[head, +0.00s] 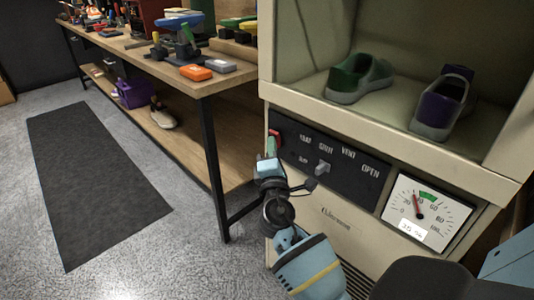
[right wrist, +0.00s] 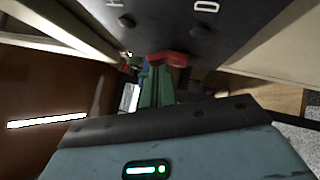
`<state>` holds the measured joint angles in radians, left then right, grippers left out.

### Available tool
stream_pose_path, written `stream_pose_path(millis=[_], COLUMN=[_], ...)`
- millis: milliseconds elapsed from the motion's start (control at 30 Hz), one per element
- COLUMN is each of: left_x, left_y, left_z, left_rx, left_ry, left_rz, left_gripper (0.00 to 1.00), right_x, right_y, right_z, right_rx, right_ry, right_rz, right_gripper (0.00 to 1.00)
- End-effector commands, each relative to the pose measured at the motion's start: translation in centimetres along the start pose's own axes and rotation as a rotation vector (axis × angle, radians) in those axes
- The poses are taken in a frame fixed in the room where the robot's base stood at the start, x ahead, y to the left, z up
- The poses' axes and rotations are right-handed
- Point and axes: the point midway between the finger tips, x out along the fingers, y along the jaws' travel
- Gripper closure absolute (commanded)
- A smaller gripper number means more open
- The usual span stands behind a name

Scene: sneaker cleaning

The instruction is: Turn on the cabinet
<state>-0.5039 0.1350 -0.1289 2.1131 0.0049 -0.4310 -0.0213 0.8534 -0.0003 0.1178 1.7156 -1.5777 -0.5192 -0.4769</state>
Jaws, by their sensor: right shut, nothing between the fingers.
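The cream cabinet (head: 290,88) stands at the right with an open upper chamber. Its dark control panel (head: 345,175) carries a red switch (head: 276,137) at the left end and a grey knob (head: 322,168) in the middle. My right gripper (head: 271,146) is shut and empty, its green fingertips right at the red switch. In the right wrist view the shut fingers (right wrist: 157,90) point at the red switch (right wrist: 167,59), seeming to touch or nearly touch it. The switch's position is hard to tell. My left gripper is not in view.
A green shoe (head: 358,78) and a purple shoe (head: 442,103) sit in the chamber. A dial gauge (head: 425,211) is right of the panel. A workbench (head: 200,84) with tools stands at left. A dark mat (head: 95,180) lies on open floor.

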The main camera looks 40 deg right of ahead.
Motion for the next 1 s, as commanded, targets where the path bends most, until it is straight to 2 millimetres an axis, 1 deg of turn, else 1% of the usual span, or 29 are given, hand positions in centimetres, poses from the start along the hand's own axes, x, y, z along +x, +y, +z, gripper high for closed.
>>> stream_pose_path(millis=[367, 467, 600, 700, 1000], left_x=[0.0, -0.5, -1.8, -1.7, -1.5], left_y=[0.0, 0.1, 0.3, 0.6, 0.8], left_z=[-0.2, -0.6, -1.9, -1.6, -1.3], left_rx=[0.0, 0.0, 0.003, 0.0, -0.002], left_ry=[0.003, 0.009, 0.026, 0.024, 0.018], left_rz=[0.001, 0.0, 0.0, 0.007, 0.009], left_gripper=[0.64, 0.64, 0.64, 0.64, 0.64], right_x=[0.1, 0.3, 0.8, 0.7, 0.8], right_y=[0.0, 0.3, 0.9, 0.3, 0.2], right_z=[0.1, 0.3, 0.8, 0.7, 0.9], right_rx=[0.002, 0.017, 0.067, 0.069, 0.066], right_ry=[0.0, 0.0, -0.001, -0.001, -0.004], right_rz=[-0.002, -0.016, -0.063, -0.067, -0.066], right_gripper=[1.0, 1.0, 1.0, 1.0, 1.0])
